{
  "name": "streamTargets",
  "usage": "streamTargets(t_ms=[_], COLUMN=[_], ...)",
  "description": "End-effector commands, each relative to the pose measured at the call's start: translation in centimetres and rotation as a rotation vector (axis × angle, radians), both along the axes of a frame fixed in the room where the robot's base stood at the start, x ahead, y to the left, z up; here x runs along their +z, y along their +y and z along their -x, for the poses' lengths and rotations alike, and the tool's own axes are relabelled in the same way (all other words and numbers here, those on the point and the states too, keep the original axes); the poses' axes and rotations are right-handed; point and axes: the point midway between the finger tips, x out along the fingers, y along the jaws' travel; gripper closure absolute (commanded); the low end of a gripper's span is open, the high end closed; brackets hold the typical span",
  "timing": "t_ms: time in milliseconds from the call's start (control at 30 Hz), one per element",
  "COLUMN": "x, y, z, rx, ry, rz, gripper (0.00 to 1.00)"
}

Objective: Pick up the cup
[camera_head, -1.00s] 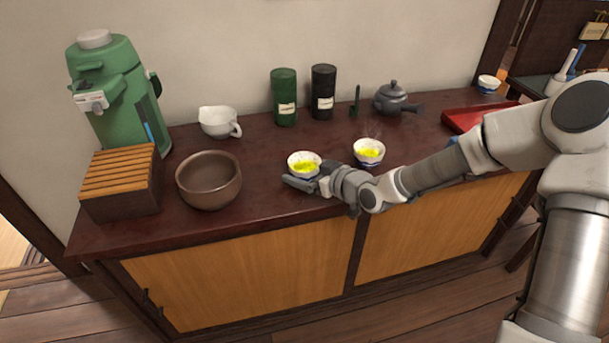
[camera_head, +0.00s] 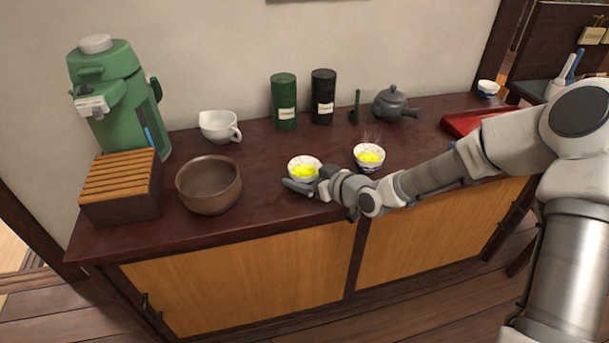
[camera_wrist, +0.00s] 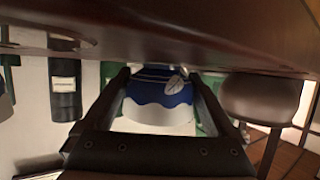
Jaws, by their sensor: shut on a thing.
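A white and blue cup (camera_head: 304,162) with bright yellow-green tea in it is at the front middle of the dark counter. My gripper (camera_head: 306,184) reaches it low from the right and is shut on it. In the wrist view, the cup (camera_wrist: 160,112) sits between the two dark fingers (camera_wrist: 163,92), and its blue wavy band and a leaf mark show. That view is upside down, with the counter at the top. I cannot tell whether the cup is clear of the counter. A second, similar cup (camera_head: 369,168) with tea stands to the right, just behind my arm.
A brown bowl (camera_head: 208,190) and a slatted wooden box (camera_head: 120,205) stand to the left, with a green dispenser (camera_head: 105,70) behind. A white pouring cup (camera_head: 219,123), two canisters (camera_head: 285,95) and a teapot (camera_head: 393,103) line the back. A red tray (camera_head: 465,122) lies right.

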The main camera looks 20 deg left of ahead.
Motion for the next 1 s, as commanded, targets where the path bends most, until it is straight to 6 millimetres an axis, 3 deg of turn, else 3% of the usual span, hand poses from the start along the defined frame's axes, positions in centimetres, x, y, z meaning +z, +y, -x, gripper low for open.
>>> streamTargets(t_ms=[267, 567, 1000], x=[1.4, 4.5, 7.6], y=[0.0, 0.0, -4.7], z=[0.0, -0.1, -2.9], rx=[-0.001, -0.001, -0.003], ry=[-0.002, -0.003, 0.000], rz=[-0.001, 0.000, -0.002], gripper=[0.74, 0.74, 0.74])
